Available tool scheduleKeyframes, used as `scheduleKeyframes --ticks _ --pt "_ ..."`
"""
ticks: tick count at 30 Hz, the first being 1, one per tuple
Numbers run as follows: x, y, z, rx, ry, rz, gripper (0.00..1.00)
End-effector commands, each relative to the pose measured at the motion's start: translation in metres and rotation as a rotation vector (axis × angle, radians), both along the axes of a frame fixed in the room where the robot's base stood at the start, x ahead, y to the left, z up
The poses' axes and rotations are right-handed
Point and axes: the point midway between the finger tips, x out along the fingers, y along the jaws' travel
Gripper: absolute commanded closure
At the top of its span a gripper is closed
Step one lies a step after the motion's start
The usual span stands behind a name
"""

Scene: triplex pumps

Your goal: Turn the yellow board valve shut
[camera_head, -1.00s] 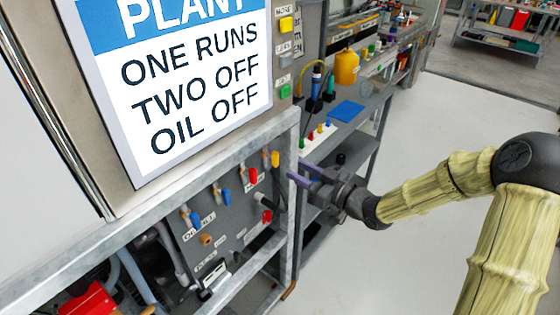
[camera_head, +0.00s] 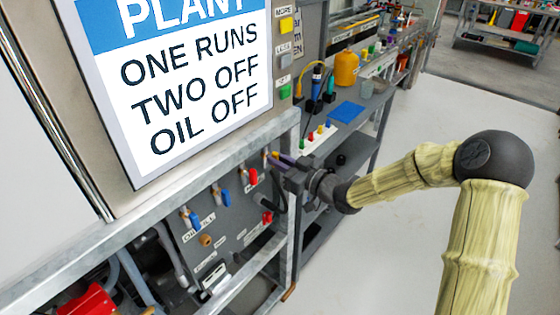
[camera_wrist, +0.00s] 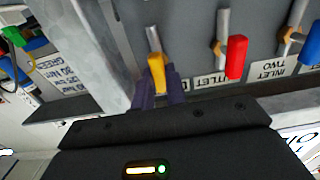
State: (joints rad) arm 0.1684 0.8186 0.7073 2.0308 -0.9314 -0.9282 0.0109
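The yellow board valve handle (camera_wrist: 157,75) hangs on its pipe stub at the end of the dark board, and it points toward me in the wrist view. My gripper (camera_wrist: 159,88) has its two purple fingers on either side of this handle, one left and one right. The fingers look open around it; whether either one touches it I cannot tell. In the head view my gripper (camera_head: 277,160) reaches to the board's upper right corner, and the fingers hide most of the yellow handle.
A red valve handle (camera_wrist: 236,57) is beside the yellow one, with a blue handle (camera_wrist: 311,43) farther along. A grey metal frame post (camera_head: 287,240) stands close by my gripper. A shelf bench with a blue mat (camera_head: 347,112) is behind; the floor at right is clear.

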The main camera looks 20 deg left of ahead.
Motion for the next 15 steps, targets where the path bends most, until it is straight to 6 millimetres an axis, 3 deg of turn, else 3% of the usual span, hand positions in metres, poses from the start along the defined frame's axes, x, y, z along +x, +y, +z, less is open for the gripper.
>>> scheduleKeyframes --ticks 15 --pt "0.0008 -0.0007 0.0023 0.03 0.073 -0.001 1.0"
